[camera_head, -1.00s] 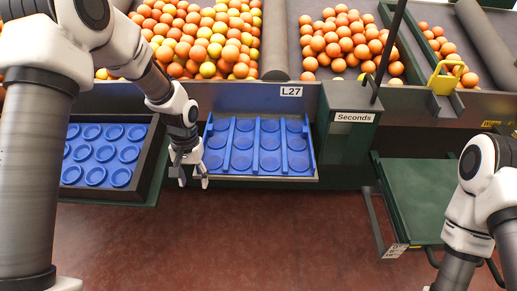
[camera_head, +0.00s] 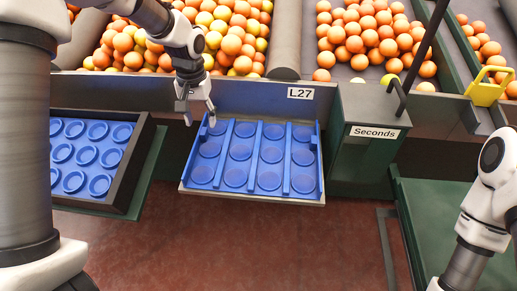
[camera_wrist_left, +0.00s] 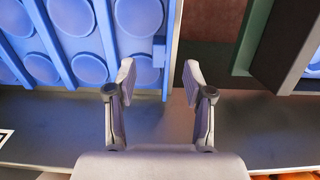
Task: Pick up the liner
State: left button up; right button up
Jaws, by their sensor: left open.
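A blue liner (camera_head: 237,157) with rows of round cups and raised ribs lies on a shelf under the L27 label. My left gripper (camera_head: 199,118) is open and empty above its back left corner. In the left wrist view the liner (camera_wrist_left: 78,42) fills the upper left, and its side edge runs between the spread fingers of my left gripper (camera_wrist_left: 158,84). I cannot tell whether a finger touches it. My right arm shows at the right edge, but its gripper is out of view.
A black crate (camera_head: 137,168) with blue ringed cups (camera_head: 98,131) stands left of the liner. Bins of oranges (camera_head: 240,35) lie behind. The green Seconds box (camera_head: 372,160) stands to the right. A green platform (camera_head: 440,230) is at the lower right.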

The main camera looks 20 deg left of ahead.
aim_at(202, 131)
pick_arm(q)
notch_tip(202, 131, down, 6)
jog(key=shift+w+a+r+b, duration=0.1)
jog(key=shift+r+b, duration=0.15)
jog(key=shift+b, duration=0.25)
jog(key=shift+r, duration=0.15)
grip_shut()
